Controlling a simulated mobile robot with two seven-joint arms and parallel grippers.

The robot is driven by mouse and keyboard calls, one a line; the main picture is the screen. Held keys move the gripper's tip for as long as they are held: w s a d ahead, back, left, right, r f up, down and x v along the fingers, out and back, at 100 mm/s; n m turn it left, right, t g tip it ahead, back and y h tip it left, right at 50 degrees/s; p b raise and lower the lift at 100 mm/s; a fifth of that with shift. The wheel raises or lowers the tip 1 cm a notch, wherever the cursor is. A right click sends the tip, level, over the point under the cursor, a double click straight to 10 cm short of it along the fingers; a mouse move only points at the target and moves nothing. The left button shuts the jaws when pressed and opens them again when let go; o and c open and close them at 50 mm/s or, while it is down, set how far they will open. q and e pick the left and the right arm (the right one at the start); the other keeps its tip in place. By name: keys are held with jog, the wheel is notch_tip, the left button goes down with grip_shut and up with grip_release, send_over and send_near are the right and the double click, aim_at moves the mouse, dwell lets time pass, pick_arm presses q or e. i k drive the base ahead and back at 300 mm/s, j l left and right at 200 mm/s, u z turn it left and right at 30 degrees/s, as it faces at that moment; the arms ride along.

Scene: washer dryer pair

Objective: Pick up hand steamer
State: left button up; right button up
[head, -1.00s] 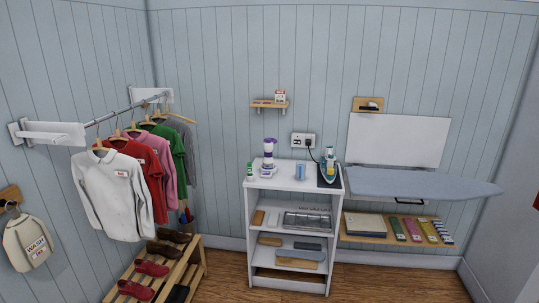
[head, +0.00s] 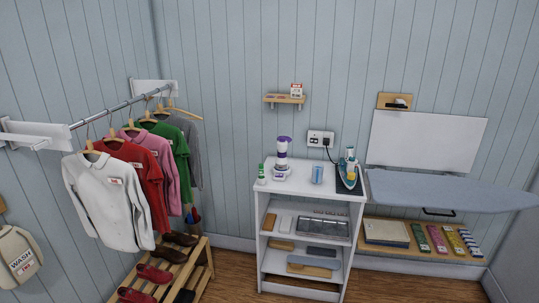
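A white and purple upright appliance (head: 282,160), which looks like the hand steamer, stands on top of the white shelf unit (head: 268,192), toward its left side. It stands upright on a pale base, and nothing touches it from above. Neither of my grippers shows in the head view.
A small green and white bottle (head: 261,175) stands left of the appliance and a blue cup (head: 317,174) right of it. An iron (head: 350,170) sits at the right. Wooden floor shows in front.

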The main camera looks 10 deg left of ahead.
aim_at(281, 164)
jog(key=i+u, duration=0.2)
jog(key=i, duration=0.6)
jog(key=i+l+u, duration=0.2)
jog(key=i, duration=0.6)
jog(key=j, duration=0.15)
